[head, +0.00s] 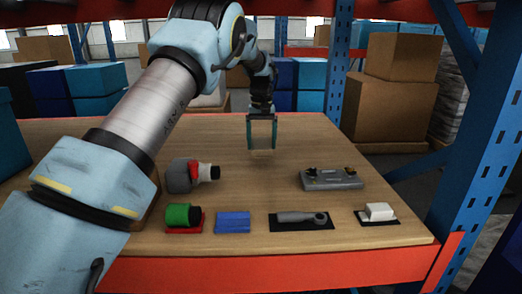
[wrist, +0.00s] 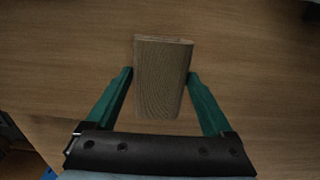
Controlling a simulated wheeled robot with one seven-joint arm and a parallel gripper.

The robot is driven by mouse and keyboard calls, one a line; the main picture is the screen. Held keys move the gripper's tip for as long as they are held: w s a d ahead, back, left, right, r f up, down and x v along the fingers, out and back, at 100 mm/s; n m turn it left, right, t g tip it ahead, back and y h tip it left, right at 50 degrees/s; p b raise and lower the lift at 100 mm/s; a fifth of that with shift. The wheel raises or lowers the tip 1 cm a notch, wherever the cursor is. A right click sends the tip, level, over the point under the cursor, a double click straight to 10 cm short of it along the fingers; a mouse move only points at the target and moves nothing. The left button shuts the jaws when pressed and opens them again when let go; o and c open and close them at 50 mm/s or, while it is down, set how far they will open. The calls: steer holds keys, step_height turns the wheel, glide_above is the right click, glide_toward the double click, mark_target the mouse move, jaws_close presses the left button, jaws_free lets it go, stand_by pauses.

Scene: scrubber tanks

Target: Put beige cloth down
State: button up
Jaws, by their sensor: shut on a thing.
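My gripper (head: 262,147) is over the far middle part of the wooden table (head: 200,137), with its green fingers pointing down. In the head view the cloth (head: 262,136) is small and blends with the wood. I cannot tell whether its lower edge touches the table.
Nearer the front stand a grey, red and black device (head: 180,177), a green roll (head: 181,215), a blue folded piece (head: 233,222), a grey tool (head: 296,217), a white block (head: 378,211) and a grey unit (head: 331,180). A blue upright (head: 487,130) stands right. The table around my gripper is clear.

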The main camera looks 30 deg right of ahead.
mark_target(262, 144)
steer(key=shift+s+f+p, duration=0.1)
steer(key=shift+f+p, duration=0.5)
steer(key=shift+f, duration=1.3)
steer(key=shift+f, duration=0.15)
steer(key=o, duration=1.2)
step_height(262, 144, up, 12)
steer(key=b, duration=0.2)
steer(key=shift+r+b, duration=0.2)
steer(key=shift+b, duration=0.2)
steer(key=shift+f, duration=0.1)
